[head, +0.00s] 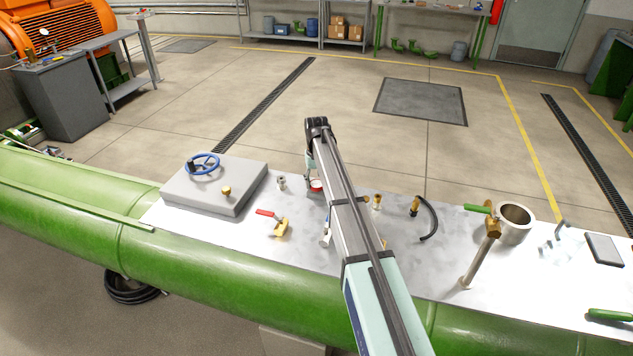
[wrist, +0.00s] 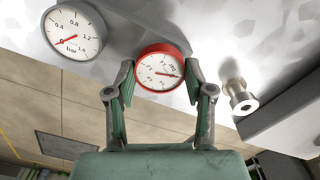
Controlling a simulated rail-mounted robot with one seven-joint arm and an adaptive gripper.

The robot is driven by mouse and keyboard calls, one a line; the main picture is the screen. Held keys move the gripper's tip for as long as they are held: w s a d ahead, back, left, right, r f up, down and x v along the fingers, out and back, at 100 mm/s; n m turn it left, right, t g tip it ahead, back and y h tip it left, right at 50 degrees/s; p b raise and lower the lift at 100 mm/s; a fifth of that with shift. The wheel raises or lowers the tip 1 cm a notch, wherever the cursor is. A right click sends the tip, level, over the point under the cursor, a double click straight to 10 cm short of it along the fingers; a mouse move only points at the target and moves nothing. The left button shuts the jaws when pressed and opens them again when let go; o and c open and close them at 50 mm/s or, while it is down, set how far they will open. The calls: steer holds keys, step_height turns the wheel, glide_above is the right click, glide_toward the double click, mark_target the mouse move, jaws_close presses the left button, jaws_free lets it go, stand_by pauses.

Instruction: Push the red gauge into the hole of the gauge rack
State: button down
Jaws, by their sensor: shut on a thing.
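The red gauge (wrist: 160,68) has a round white dial with a red rim. In the wrist view it sits between the two fingertips of my gripper (wrist: 160,76), which touch its sides. In the head view only a small part of the red gauge (head: 316,184) shows beside my arm, above the metal plate. My arm hides most of that spot. A grey-rimmed gauge (wrist: 72,32) marked bar is close by in the wrist view. I cannot make out the gauge rack or its hole clearly; whether the red gauge is in the hole cannot be told.
A metal fitting (wrist: 238,95) stands close beside the gripper, with a grey box (head: 215,184) beyond it. A red-handled valve (head: 275,222), a curved black hose (head: 429,219) and a metal cup (head: 514,223) stand on the metal plate (head: 245,240).

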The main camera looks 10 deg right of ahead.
mark_target(316, 183)
steer(key=shift+c, duration=1.7)
jaws_free()
step_height(316, 183, up, 12)
